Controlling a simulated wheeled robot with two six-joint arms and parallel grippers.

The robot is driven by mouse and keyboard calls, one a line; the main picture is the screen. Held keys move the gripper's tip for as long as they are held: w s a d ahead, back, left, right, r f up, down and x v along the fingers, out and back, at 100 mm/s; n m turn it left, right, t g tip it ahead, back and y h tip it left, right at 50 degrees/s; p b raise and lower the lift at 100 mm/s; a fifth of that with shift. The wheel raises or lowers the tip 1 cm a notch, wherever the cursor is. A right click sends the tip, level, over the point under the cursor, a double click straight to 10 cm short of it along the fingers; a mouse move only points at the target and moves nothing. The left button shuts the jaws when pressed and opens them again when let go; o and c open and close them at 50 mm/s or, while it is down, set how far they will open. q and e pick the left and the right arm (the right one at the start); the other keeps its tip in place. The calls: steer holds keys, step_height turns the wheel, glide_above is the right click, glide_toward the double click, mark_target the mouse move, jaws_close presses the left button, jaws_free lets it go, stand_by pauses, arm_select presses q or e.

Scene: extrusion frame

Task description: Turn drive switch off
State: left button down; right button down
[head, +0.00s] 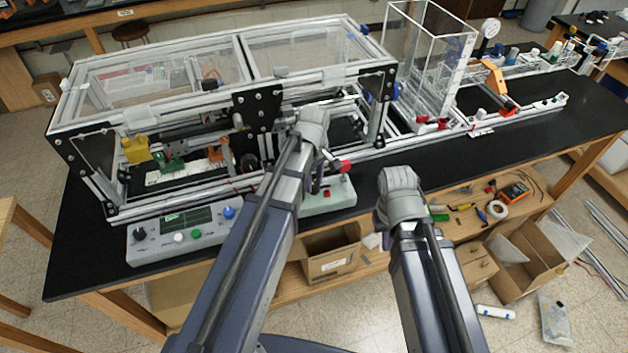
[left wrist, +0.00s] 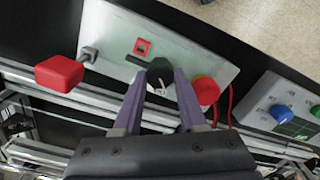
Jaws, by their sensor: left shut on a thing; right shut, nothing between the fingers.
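In the left wrist view a grey control box (left wrist: 112,25) carries a black rotary switch (left wrist: 160,67) with a white mark on it. I take it for the drive switch; no readable label shows. My left gripper (left wrist: 160,90) is shut on this switch, one finger on each side. A small red rocker (left wrist: 143,47) sits beside it on one side, a round red button (left wrist: 205,91) on the other. In the head view the same box (head: 342,197) stands at the bench front, partly behind my left arm. My right gripper's fingers are hidden in the head view.
A red lever handle (left wrist: 60,73) sticks out from the box's end. A second control box (head: 190,234) with a green screen stands to the left. The extrusion frame (head: 150,118) with clear panels stands close behind. The bench (head: 455,150) has bare room to the right.

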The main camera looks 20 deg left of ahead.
mark_target(314, 184)
stand_by(0.4)
arm_select(q)
steer(key=shift+c, duration=2.3)
jaws_free()
steer(key=shift+r, duration=0.1)
step_height(314, 184, up, 8)
steer(key=p, duration=0.8)
steer(key=shift+f, duration=0.2)
steer(key=s+d+f+m+b, duration=0.4)
steer(key=s+d+m, duration=0.1)
steer(key=s+m, duration=0.2)
steer(key=s+d+f+m+y+b, duration=0.1)
steer(key=s+d+f+m+b, duration=0.2)
steer(key=s+m, duration=0.4)
steer(key=d+m+b, duration=0.1)
steer(key=d, duration=0.1)
steer(key=shift+s+d+f+m, duration=0.2)
steer(key=shift+d+f+m, duration=0.1)
steer(key=shift+f+m, duration=0.1)
